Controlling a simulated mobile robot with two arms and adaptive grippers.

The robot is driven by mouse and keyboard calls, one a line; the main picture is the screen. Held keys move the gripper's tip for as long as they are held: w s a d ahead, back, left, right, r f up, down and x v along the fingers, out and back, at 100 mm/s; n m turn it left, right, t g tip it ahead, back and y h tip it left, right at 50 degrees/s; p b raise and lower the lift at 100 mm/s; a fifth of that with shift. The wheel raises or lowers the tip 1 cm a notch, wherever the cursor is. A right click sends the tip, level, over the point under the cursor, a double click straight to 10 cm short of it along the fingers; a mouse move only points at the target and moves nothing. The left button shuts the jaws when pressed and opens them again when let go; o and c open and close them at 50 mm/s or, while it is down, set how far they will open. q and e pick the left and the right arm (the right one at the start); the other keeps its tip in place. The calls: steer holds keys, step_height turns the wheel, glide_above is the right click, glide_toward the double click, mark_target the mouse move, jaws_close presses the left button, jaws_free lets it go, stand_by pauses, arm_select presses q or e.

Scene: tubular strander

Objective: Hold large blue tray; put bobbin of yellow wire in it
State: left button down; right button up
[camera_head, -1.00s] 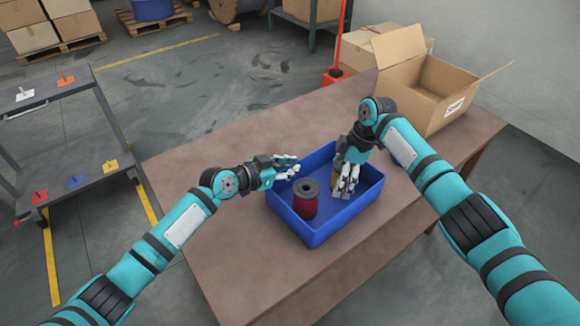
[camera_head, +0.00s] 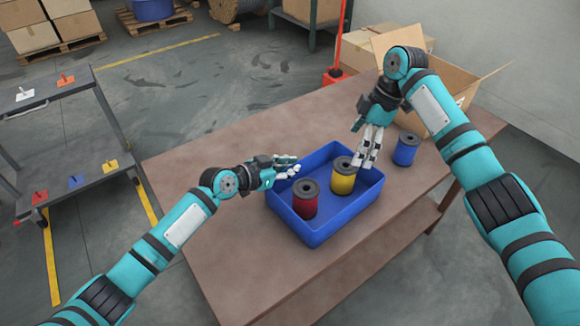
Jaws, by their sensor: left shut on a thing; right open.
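The large blue tray (camera_head: 322,236) sits on the brown table. The bobbin of yellow wire (camera_head: 343,178) stands upright inside it, towards the back right. A bobbin of red wire (camera_head: 305,201) stands upright in the tray, to the front left of the yellow one. My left gripper (camera_head: 297,166) is shut on the tray's rim at its left back side. My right gripper (camera_head: 366,162) is open and empty, above the tray's right back rim, just right of the yellow bobbin and apart from it.
A bobbin of blue wire (camera_head: 405,149) stands on the table (camera_head: 222,150), right of the tray. An open cardboard box (camera_head: 421,110) is at the table's back right, partly behind my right arm. A grey cart (camera_head: 85,178) with coloured markers stands at left.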

arm_select(q)
steer(key=c, duration=1.4)
jaws_free()
steer(key=v, duration=1.2)
steer(key=shift+s+a, duration=0.1)
arm_select(e)
steer(key=shift+a, duration=0.1)
